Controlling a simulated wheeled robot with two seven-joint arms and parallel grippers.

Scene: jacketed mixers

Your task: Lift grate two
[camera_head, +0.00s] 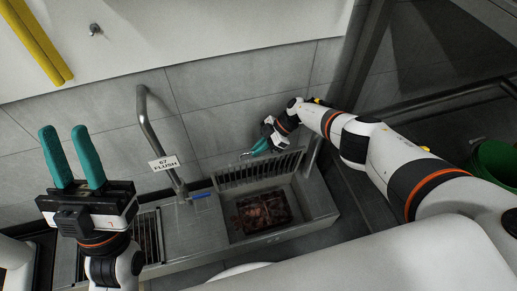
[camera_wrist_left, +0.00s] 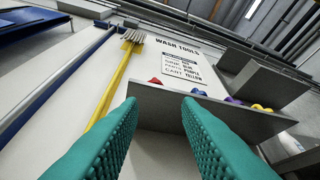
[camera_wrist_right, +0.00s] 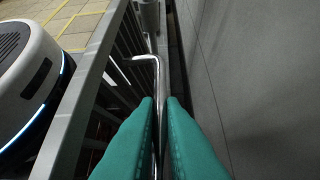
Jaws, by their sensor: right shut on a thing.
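A barred metal grate (camera_head: 262,172) stands tilted up along the wall side of an open bay in the steel trough. Its bars also show in the right wrist view (camera_wrist_right: 127,57). My right gripper (camera_head: 258,147) is above the grate's upper edge, shut on a bent metal rod (camera_wrist_right: 157,78). The rod runs between the teal fingers (camera_wrist_right: 159,100); I cannot tell whether it belongs to the grate. Another grate (camera_head: 149,235) lies flat at the trough's left, partly hidden. My left gripper (camera_head: 64,131) is open and empty, fingers pointing up, left of the trough.
The open bay holds a dark basket of brown matter (camera_head: 265,212). A curved pipe (camera_head: 146,118) with a sign reading "67 FLUSH" (camera_head: 164,163) rises between the grates. The grey tiled wall (camera_head: 230,95) is close behind. A green container (camera_head: 494,162) is at right.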

